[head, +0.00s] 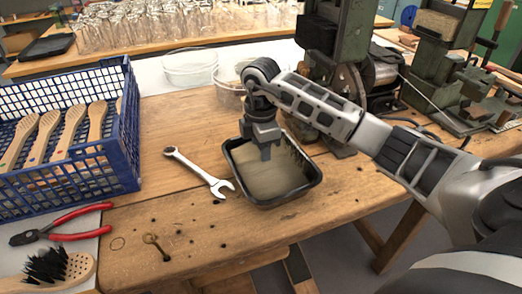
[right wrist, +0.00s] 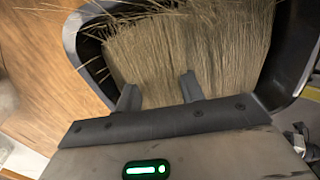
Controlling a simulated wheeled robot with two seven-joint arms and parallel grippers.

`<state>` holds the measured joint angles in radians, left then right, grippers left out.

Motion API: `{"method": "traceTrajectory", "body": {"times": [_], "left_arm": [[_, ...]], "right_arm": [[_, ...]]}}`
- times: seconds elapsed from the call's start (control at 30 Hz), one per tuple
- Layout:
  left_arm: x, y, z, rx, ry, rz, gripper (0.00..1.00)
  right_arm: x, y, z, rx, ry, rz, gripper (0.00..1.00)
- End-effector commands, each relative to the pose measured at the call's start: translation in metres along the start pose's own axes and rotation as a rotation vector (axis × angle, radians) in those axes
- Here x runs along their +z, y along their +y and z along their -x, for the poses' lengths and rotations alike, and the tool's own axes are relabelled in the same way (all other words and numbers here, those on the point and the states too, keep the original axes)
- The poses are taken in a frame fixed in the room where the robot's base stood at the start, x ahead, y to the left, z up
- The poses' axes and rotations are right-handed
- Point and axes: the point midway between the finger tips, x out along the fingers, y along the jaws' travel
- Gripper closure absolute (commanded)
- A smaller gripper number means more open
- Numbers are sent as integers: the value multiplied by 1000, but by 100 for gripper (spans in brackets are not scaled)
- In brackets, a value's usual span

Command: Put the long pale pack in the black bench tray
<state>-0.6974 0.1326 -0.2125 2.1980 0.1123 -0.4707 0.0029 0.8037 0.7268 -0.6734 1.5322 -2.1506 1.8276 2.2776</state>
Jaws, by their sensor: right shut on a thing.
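The black bench tray (head: 291,192) sits on the wooden bench in the head view. Its rim also shows in the right wrist view (right wrist: 72,38). The long pale pack (head: 270,180), a bundle of straw-coloured bristles, is inside the tray's outline. In the right wrist view the pack (right wrist: 190,45) fills most of the tray, with loose strands sticking out at the left. My right gripper (head: 265,150) points down over the tray. Its fingers (right wrist: 160,95) are shut on the near end of the pack. Whether the pack touches the tray floor is hidden. My left gripper is not in view.
A combination wrench (head: 200,173) lies just left of the tray. A blue crate (head: 130,130) with wooden brush handles stands at the left. Red-handled pliers (head: 70,225) and a black-bristled brush (head: 60,268) lie at front left. Clear tubs (head: 190,68) and green machines (head: 435,60) stand behind.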

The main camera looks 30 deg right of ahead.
Motion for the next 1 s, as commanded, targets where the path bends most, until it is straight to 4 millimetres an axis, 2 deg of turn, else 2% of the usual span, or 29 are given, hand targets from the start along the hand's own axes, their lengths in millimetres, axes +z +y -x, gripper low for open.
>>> {"method": "traceTrajectory", "body": {"times": [0.03,0.1,0.47,0.57,0.9,1.0], "left_arm": [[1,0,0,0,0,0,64],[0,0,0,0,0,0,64],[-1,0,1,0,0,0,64],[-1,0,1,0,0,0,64],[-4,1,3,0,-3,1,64],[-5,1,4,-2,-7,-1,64]], "right_arm": [[0,0,-2,-1,0,0,59],[0,0,-1,-1,0,0,40],[0,0,4,0,0,-1,40],[0,1,16,4,1,-1,40],[0,1,89,4,0,-2,40],[1,1,106,3,-1,-1,40]]}}
